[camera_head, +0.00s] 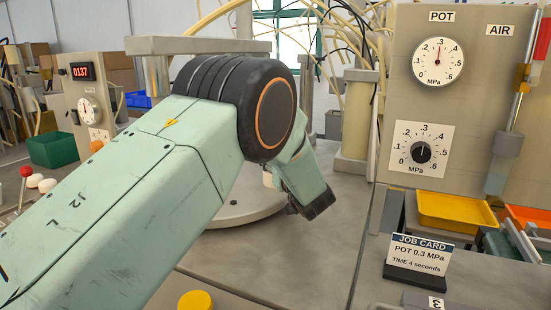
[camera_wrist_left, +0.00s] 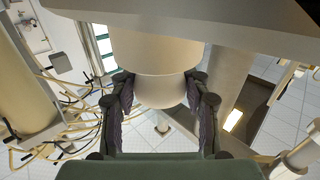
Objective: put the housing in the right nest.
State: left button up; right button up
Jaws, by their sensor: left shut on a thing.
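My left gripper (camera_head: 308,190) hangs down at the end of my pale green arm, above the bench behind the job card. In the left wrist view its two fingers close on the sides of a cream, rounded, stepped piece, which I take for the housing (camera_wrist_left: 160,92). In the head view only a small cream edge of the housing (camera_head: 268,180) shows beside the gripper. I cannot make out the right nest; my arm covers much of the middle of the station. My right gripper is in neither view.
A round grey plate (camera_head: 240,212) lies under my wrist. At the right are a gauge panel (camera_head: 470,150), a yellow tray (camera_head: 452,211) and a job card (camera_head: 418,256). A yellow button (camera_head: 195,300) is in front.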

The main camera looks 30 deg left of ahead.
pick_arm(q)
jog(key=shift+d+f, duration=0.15)
jog(key=shift+f, duration=0.1)
jog(key=o, duration=1)
jog(key=shift+c, duration=0.2)
jog(key=shift+r, duration=0.1)
jog(key=p+v, duration=0.1)
jog(key=v, duration=0.2)
jog(key=r+v, duration=0.1)
jog(key=v, duration=0.2)
jog(key=shift+s+d+r+p, duration=0.1)
jog(key=shift+d+r+p, duration=0.1)
jog(key=shift+p, duration=0.15)
jog(key=shift+s+d+f, duration=0.15)
jog(key=shift+s+d, duration=0.1)
jog(key=shift+s, duration=0.15)
